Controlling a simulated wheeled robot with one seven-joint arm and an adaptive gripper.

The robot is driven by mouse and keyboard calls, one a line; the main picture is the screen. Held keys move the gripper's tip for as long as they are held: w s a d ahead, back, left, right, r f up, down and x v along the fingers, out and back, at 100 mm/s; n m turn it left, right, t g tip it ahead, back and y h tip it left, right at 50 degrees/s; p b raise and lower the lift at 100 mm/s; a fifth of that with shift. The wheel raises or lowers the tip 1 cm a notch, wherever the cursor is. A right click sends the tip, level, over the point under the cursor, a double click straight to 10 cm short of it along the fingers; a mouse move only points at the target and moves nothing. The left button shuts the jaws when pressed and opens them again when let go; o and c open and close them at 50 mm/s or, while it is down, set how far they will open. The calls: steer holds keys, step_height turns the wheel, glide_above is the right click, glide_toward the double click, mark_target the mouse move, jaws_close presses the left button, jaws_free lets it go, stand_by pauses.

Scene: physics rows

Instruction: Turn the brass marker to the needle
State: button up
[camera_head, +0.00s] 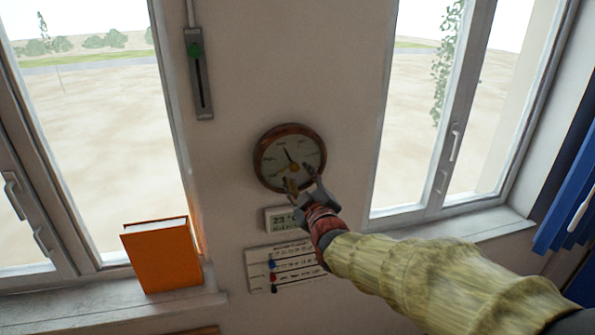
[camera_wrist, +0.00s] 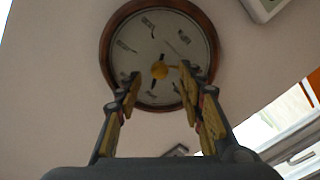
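A round dial with a brown wooden rim (camera_head: 262,150) hangs on the wall between the windows. It fills the upper middle of the wrist view (camera_wrist: 113,35), with a pale face and several small markings. A brass knob (camera_wrist: 159,71) sits at its centre. A short brass-coloured piece, which looks like the marker, runs right from the knob towards my right finger. The dark needle (camera_head: 287,154) points up and slightly left in the head view. My gripper (camera_wrist: 158,76) is open, its fingers apart on either side of the knob; contact cannot be told.
A small digital display (camera_head: 283,220) and a board with coloured pegs (camera_head: 258,270) are on the wall below the dial. A slider panel (camera_head: 198,75) is at upper left. An orange book (camera_head: 162,257) stands on the left sill. Windows flank the wall.

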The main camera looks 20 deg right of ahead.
mark_target(296, 169)
steer(key=shift+w, duration=1.7)
jaws_close()
